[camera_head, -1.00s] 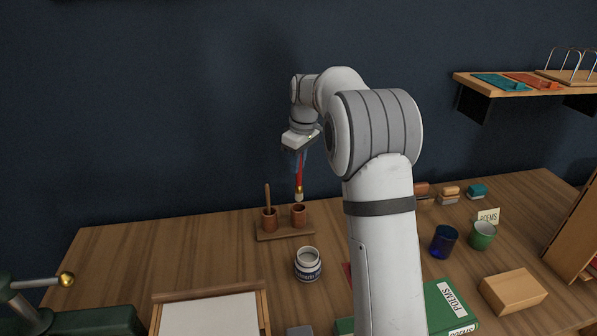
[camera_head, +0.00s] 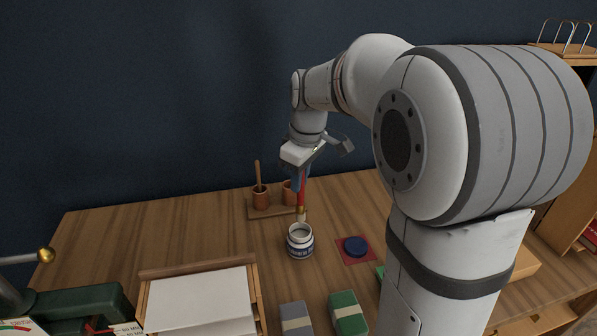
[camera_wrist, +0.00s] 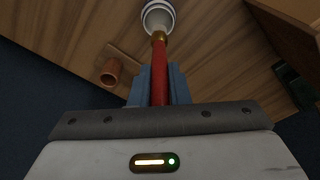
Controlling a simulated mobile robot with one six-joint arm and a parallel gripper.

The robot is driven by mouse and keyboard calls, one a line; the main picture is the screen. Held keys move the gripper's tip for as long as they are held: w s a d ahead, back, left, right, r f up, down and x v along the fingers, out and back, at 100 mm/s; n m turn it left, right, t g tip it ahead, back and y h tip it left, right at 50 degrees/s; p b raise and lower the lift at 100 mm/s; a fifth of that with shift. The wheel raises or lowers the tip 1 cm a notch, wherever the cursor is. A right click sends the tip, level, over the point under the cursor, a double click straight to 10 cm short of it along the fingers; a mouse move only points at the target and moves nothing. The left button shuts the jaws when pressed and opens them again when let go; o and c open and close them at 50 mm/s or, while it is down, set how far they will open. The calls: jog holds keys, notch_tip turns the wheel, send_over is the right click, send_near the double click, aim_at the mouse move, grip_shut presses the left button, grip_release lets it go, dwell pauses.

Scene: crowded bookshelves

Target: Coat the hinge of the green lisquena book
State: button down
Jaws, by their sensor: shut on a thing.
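My gripper (camera_head: 301,180) is shut on a brush (camera_head: 301,198) with a red handle, a brass ferrule and pale bristles. The brush points down, its tip at the mouth of the white jar (camera_head: 300,248); I cannot tell whether it is inside. A green sliver (camera_head: 380,271) shows beside my arm, perhaps the green book; my arm hides the rest and no title or hinge is readable.
A wooden holder (camera_head: 257,212) with terracotta cups stands behind the jar. A blue lid (camera_head: 355,246) lies on a red mat right of it. Grey (camera_head: 295,318) and green (camera_head: 347,313) banded blocks lie in front. A paper-covered board (camera_head: 200,305) is at front left.

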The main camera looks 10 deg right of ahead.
aim_at(299, 203)
jog(key=shift+f+b, duration=2.05)
jog(key=shift+f, duration=0.85)
jog(key=shift+f+b, duration=0.35)
jog(key=shift+f, duration=0.2)
jog(key=shift+r+p, duration=2.75)
jog(key=shift+r, duration=0.85)
jog(key=shift+f, duration=0.15)
